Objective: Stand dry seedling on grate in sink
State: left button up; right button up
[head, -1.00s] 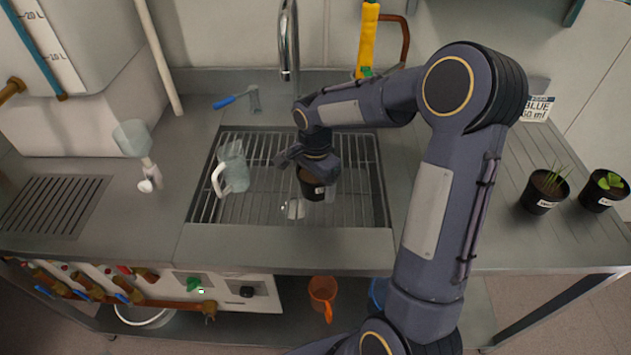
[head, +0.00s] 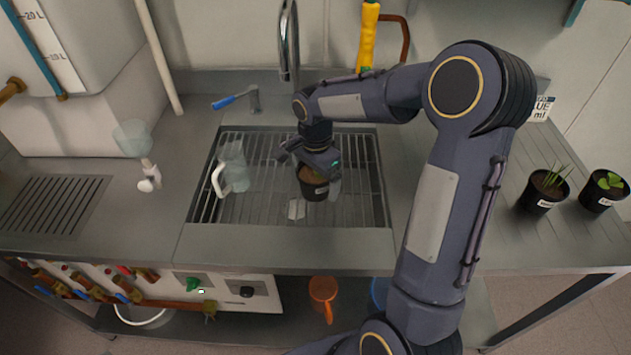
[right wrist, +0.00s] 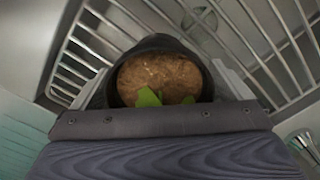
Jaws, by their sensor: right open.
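A black pot with light brown, dry-looking soil (head: 312,184) stands on the metal grate (head: 352,208) in the sink. A green leaf of its seedling shows at the near rim in the right wrist view (right wrist: 150,97). My right gripper (head: 314,172) is open, with its fingers around the pot's sides from above. In the right wrist view the pot (right wrist: 160,46) sits between the fingers, over the grate bars. The pot looks upright. Contact between the fingers and pot cannot be told. My left gripper is not in view.
A clear jug (head: 236,170) stands on the grate left of the pot. The tap (head: 289,45) rises behind the sink. Two potted seedlings (head: 545,190) (head: 604,190) stand on the right counter. A clear funnel-like vessel (head: 133,138) is on the left counter.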

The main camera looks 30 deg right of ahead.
notch_tip(320, 180, up, 10)
jog(key=shift+f, duration=0.25)
jog(key=shift+s+r, duration=0.1)
jog(key=shift+r, duration=0.2)
jog(key=s+a+n+t+y, duration=0.2)
jog(key=s+n, duration=0.5)
jog(key=s, duration=0.4)
jog(key=s+a+f+n+t+y, duration=0.1)
jog(key=s+a+n+t, duration=0.2)
jog(key=s, duration=0.8)
jog(key=a+n, duration=0.2)
jog(key=n, duration=0.1)
jog(key=shift+a+n+t+y, duration=0.2)
jog(key=shift+n+t+y, duration=0.1)
jog(key=shift+n+y, duration=0.1)
